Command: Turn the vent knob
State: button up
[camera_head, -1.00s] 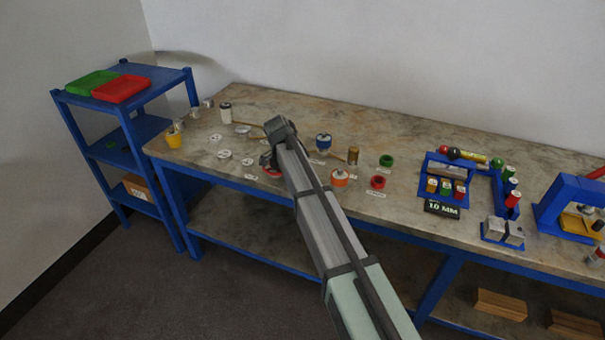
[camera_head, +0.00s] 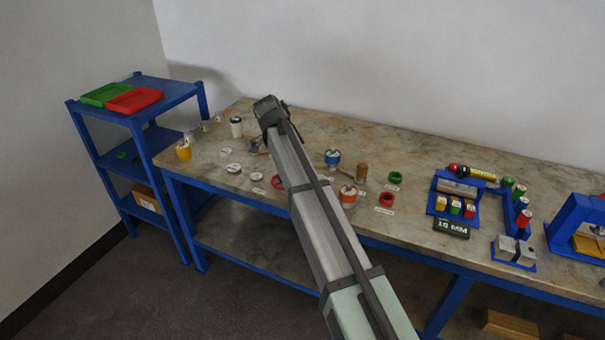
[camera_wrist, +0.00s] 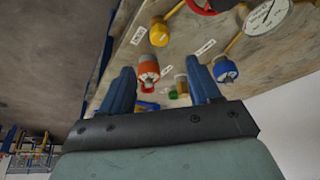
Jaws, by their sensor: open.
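In the wrist view my gripper (camera_wrist: 161,78) is open, its two blue fingers apart with nothing held between them. An orange-topped fitting (camera_wrist: 148,68) with a pale body shows in the gap, beside the left finger. A blue fitting (camera_wrist: 225,70) is just right of the right finger. A yellow knob (camera_wrist: 158,35) stands beyond the fingers, near small labels too small to read, so I cannot tell which part is the vent knob. In the head view the orange fitting (camera_head: 348,195) and blue fitting (camera_head: 332,157) stand on the bench; my fingers are hidden there.
A round white gauge (camera_wrist: 266,14) and a red ring (camera_wrist: 208,4) are at the wrist view's top edge. A blue shelf (camera_head: 172,93) is left.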

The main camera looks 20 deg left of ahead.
jog(key=shift+v, duration=0.8)
